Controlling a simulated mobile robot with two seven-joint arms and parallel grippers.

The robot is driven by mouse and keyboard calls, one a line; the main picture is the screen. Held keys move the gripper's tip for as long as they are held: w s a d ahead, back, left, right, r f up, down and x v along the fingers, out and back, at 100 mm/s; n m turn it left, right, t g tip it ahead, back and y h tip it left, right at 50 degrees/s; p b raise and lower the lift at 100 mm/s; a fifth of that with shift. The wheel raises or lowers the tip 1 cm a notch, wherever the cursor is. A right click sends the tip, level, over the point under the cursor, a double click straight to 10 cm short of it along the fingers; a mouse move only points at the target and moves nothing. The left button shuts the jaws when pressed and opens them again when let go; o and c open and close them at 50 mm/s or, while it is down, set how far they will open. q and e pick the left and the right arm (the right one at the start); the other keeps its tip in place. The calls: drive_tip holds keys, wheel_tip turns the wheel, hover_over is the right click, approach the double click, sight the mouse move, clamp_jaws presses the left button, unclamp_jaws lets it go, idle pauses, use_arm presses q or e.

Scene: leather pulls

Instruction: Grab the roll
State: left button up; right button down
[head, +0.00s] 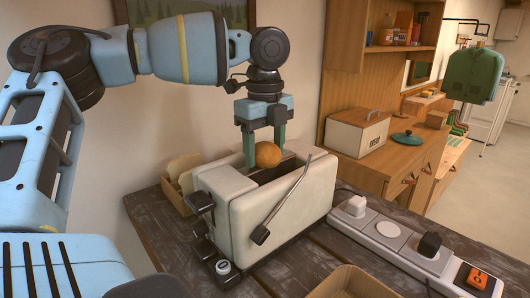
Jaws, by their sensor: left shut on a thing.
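A round, golden-brown roll (267,155) is at the top of the cream toaster (285,212), near the far end of its slot. My left gripper (265,150) reaches down from above with its green fingers on either side of the roll and is shut on it. The roll's underside is close to the toaster's top; I cannot tell whether it touches. My right gripper is not in view.
A power strip (395,238) with plugs lies to the right. A wooden tray (350,284) is at the front, and a bread box (357,133) stands on the counter behind.

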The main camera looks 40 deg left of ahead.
sight(262, 144)
use_arm(q)
drive_tip(key=shift+r, duration=0.1)
drive_tip(key=shift+r, duration=0.95)
drive_tip(key=shift+s+r, duration=0.35)
drive_tip(key=shift+r, duration=0.4)
drive_tip(key=s+a+r, duration=0.1)
drive_tip(key=s, duration=1.4)
drive_tip(key=shift+s+a+r+p, duration=0.15)
drive_tip(key=shift+r+p, duration=0.05)
drive_tip(key=shift+p, duration=0.2)
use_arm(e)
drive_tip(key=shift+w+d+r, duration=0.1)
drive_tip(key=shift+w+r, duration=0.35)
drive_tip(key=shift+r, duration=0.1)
